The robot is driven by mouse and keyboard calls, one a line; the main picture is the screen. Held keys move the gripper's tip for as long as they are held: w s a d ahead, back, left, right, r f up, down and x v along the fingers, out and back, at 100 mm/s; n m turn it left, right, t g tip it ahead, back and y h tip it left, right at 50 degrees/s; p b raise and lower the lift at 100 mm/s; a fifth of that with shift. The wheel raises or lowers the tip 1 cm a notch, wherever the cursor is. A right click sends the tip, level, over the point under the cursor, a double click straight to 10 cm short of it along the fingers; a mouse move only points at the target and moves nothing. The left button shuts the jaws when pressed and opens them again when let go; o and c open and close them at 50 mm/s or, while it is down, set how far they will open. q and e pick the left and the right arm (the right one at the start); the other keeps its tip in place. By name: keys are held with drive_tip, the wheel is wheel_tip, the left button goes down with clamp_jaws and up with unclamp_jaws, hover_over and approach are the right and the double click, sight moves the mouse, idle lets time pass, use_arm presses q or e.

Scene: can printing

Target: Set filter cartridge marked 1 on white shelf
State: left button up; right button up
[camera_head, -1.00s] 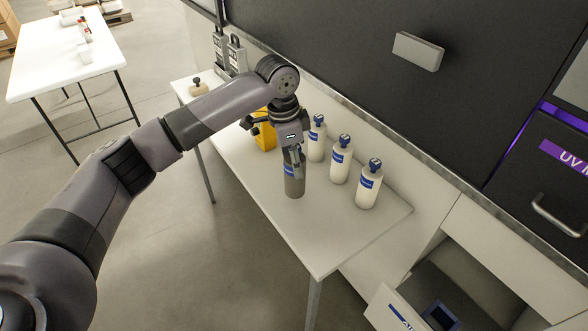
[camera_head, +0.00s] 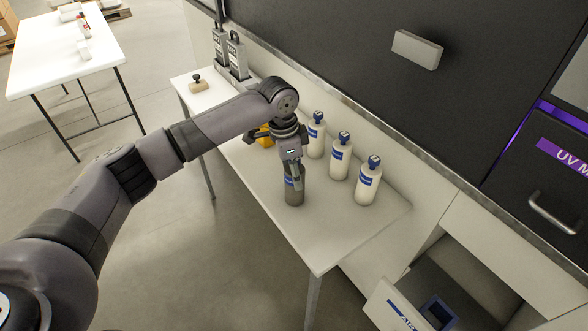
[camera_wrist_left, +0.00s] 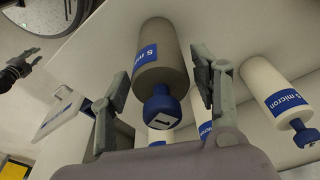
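The grey filter cartridge marked 1 (camera_head: 294,188) stands upright on the white table (camera_head: 330,230). It has a blue label and a blue cap, and its 1 shows in the left wrist view (camera_wrist_left: 160,108). My left gripper (camera_head: 293,172) points down over it; in the wrist view its two fingers (camera_wrist_left: 160,82) are apart on either side of the cartridge, with narrow gaps showing. My right gripper (camera_wrist_left: 34,59) seems to be the dark one at the left edge of the wrist view, fingers apart and empty. I cannot tell which surface is the white shelf.
White cartridges (camera_head: 340,157) with blue caps stand in a row behind the grey one. A yellow object (camera_head: 264,140) is partly hidden behind my arm. A stamp-like object (camera_head: 198,84) lies at the table's far end. Another white table (camera_head: 65,50) stands at far left. An open drawer (camera_head: 392,308) is lower right.

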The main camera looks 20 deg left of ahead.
use_arm(q)
drive_tip(key=shift+o, duration=0.4)
drive_tip(key=shift+r, duration=0.2)
wheel_tip(320, 180, up, 12)
drive_tip(key=a+b, duration=0.1)
drive_tip(key=shift+s+a+b, duration=0.25)
drive_tip(key=shift+s+b, duration=0.15)
drive_tip(key=shift+s, duration=0.05)
drive_tip(key=shift+f, duration=0.15)
idle(1.4)
